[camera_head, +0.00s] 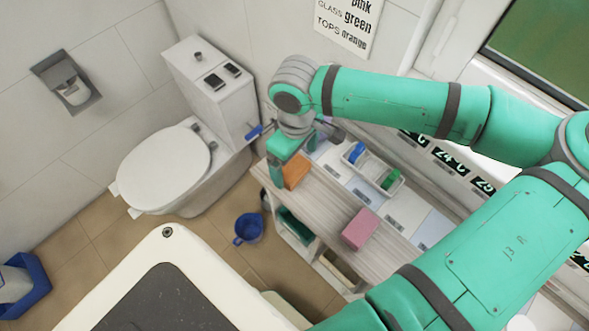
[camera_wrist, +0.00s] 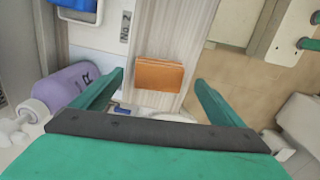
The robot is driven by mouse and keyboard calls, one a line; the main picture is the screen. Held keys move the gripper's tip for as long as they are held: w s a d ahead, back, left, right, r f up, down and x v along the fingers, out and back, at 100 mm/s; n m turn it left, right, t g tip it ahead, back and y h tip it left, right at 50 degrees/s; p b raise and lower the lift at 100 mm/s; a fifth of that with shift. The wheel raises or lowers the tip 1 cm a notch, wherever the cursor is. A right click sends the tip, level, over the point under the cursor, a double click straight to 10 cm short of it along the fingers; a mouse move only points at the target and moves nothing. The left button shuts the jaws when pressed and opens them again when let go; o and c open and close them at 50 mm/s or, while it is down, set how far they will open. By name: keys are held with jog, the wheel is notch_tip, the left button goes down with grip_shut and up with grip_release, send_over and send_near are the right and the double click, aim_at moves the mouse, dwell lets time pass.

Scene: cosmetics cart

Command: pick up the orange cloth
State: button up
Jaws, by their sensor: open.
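The orange cloth (camera_head: 295,172) is a small folded block on the far end of the wooden cart top. In the wrist view the orange cloth (camera_wrist: 159,76) lies flat on the wood, ahead of the fingers and roughly centred between them. My gripper (camera_head: 292,158) is green and points down right by the cloth in the head view, partly covering it. In the wrist view my gripper (camera_wrist: 159,82) is open, with one finger on each side and a visible gap between each finger and the cloth. Nothing is held.
A pink cloth (camera_head: 361,229) lies nearer on the wooden cart top (camera_head: 325,212). A white tray (camera_head: 372,172) with blue and green items stands behind. A purple bottle (camera_wrist: 72,88) lies close to the left finger in the wrist view. The toilet (camera_head: 165,170) is left of the cart.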

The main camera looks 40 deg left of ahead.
aim_at(294, 168)
jog(key=f, duration=0.4)
jog(key=shift+w+a+f, duration=0.15)
jog(key=shift+w+a, duration=0.05)
jog(key=shift+a, duration=0.15)
jog(key=shift+w+d+f, duration=0.1)
jog(key=shift+f, duration=0.3)
jog(key=shift+s, duration=0.3)
jog(key=c, duration=0.9)
jog(key=shift+c, duration=1.2)
